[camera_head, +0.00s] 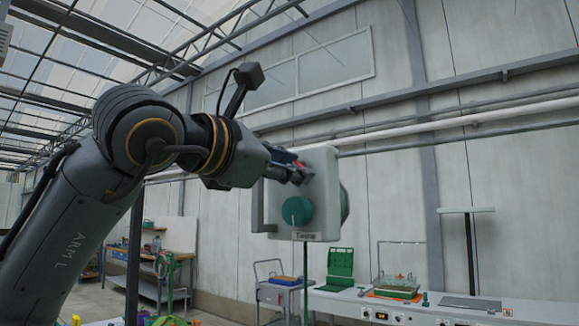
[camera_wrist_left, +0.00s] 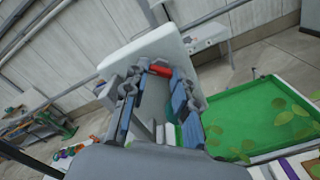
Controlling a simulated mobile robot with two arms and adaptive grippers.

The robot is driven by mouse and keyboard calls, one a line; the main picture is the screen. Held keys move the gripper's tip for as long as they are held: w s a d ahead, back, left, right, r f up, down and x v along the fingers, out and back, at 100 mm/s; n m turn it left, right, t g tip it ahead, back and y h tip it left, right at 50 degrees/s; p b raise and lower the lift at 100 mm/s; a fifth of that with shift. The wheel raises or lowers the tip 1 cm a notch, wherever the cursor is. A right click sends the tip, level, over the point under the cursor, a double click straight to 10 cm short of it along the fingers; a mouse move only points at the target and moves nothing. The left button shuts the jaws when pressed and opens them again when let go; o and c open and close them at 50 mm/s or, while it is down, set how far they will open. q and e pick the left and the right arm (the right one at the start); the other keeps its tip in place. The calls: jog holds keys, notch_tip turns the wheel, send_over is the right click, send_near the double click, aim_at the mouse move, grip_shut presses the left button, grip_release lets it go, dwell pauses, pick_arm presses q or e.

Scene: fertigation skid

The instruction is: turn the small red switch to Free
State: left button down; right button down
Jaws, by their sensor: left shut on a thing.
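The small red switch (camera_wrist_left: 160,70) is on the face of a light grey box, between the fingertips of my left gripper in the left wrist view. In the head view only a bit of red (camera_head: 299,164) shows by the fingers. My left gripper (camera_head: 296,172) is at the upper part of the box (camera_head: 325,180), shut on the switch; it also shows in the left wrist view (camera_wrist_left: 162,80). The switch's position marks are hidden or too small to read. My right gripper is in neither view.
A large green knob (camera_head: 297,211) is on the box below my gripper, above a small label. A grey bar handle (camera_head: 258,206) stands out at the box's left. A long white bench (camera_head: 450,307) with a green case (camera_head: 340,266) is beyond. A green tray (camera_wrist_left: 265,115) shows right in the wrist view.

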pick_arm(q)
jog(key=shift+f, duration=0.1)
jog(key=c, duration=1.1)
grip_release()
jog(key=shift+o, duration=0.2)
jog(key=v, duration=1.2)
